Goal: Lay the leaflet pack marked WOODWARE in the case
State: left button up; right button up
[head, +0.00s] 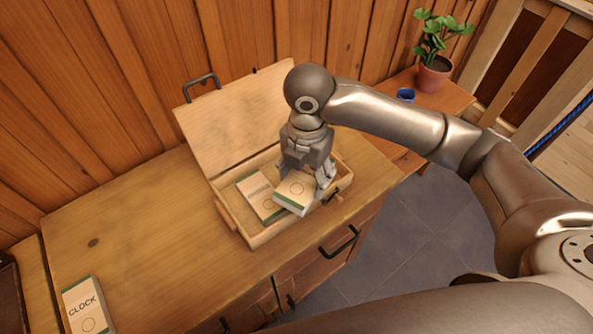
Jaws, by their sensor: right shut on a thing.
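The case (228,212) is an open wooden box on the wooden cabinet top, with its lid (225,120) raised at the back. My right gripper (307,180) is over the right part of the case, shut on a white leaflet pack (293,193) with a green edge. The held pack is at the case's right side, close to the front wall; I cannot tell whether it touches the floor of the case. Its marking is not readable here. Another white and green pack (258,195) lies in the case just left of it. My left gripper is not in view.
A pack marked CLOCK (84,305) lies on the cabinet top (140,230) at the lower left. The cabinet top between it and the case is clear. A blue cup (405,95) and a potted plant (434,75) stand on a side table at the right.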

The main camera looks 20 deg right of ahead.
jog(key=w, duration=0.1)
jog(key=w+f, duration=0.1)
jog(key=w, duration=0.1)
jog(key=shift+w+d+f, duration=0.25)
jog(key=shift+w+d, duration=0.15)
jog(key=w+f, duration=0.2)
jog(key=w+d+f+p, duration=0.1)
jog(key=w+f, duration=0.1)
jog(key=f, duration=0.1)
jog(key=shift+w+f, duration=0.25)
jog(key=shift+w, duration=0.15)
jog(key=shift+w+d+f, duration=0.15)
jog(key=shift+w+f, duration=0.15)
jog(key=shift+f, duration=1.7)
jog(key=o, duration=1.2)
jog(key=shift+f, duration=0.15)
notch_tip(320, 180, up, 12)
jog(key=shift+r+b, duration=0.2)
jog(key=shift+b, duration=0.2)
